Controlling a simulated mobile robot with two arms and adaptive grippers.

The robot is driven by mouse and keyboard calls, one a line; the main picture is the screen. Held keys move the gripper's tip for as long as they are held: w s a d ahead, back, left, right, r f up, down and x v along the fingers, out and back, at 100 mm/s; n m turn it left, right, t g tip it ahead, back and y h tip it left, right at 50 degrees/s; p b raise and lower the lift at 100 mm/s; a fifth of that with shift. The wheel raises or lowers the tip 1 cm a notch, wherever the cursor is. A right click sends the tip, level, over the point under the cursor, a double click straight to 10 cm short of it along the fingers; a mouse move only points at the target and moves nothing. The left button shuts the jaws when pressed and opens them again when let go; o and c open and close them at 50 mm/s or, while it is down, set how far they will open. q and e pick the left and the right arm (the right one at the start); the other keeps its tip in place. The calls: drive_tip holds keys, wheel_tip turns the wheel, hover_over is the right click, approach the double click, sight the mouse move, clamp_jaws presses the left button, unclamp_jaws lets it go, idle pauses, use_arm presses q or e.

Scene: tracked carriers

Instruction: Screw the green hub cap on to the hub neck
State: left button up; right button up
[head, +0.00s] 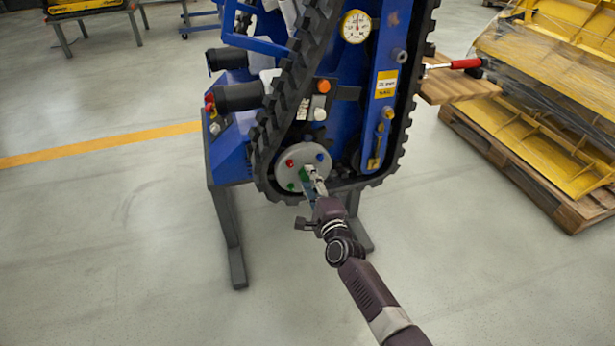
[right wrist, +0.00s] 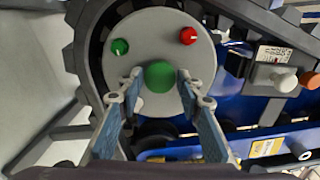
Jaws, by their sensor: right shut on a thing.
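The green hub cap (right wrist: 160,76) sits at the middle of a round grey hub disc (right wrist: 150,30) in the right wrist view. My right gripper (head: 309,176) is shut on the cap, with one finger on each side of it. The cap (head: 303,174) is partly covered by the fingers in the head view. The hub neck is hidden behind the cap, so I cannot tell how far the cap is on it. The disc (head: 283,176) faces me at the bottom of the track. My left gripper is not in view.
Small red (head: 289,163), blue (head: 320,157) and green (head: 291,186) knobs surround the disc's centre. The black track (head: 285,95) wraps the blue carrier, which stands on a dark stand (head: 230,235). Yellow panels lie on pallets (head: 540,185) at right. The floor in front is clear.

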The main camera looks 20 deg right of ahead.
drive_tip(key=m, duration=0.1)
drive_tip(key=f+m+b, duration=0.1)
drive_tip(key=m, duration=0.1)
drive_tip(key=shift+s+a, duration=0.15)
drive_tip(key=shift+a, duration=0.05)
drive_tip(key=m+b, duration=0.1)
drive_tip(key=m, duration=0.1)
drive_tip(key=shift+m, duration=0.4)
drive_tip(key=shift+c, duration=0.6)
drive_tip(key=m, duration=0.3)
drive_tip(key=shift+r, duration=0.2)
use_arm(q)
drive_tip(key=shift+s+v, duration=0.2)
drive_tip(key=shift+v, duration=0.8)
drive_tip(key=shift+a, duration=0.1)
use_arm(e)
drive_tip(key=o, duration=1)
drive_tip(key=shift+a, duration=0.1)
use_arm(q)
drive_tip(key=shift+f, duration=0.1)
use_arm(e)
drive_tip(key=shift+r, duration=0.15)
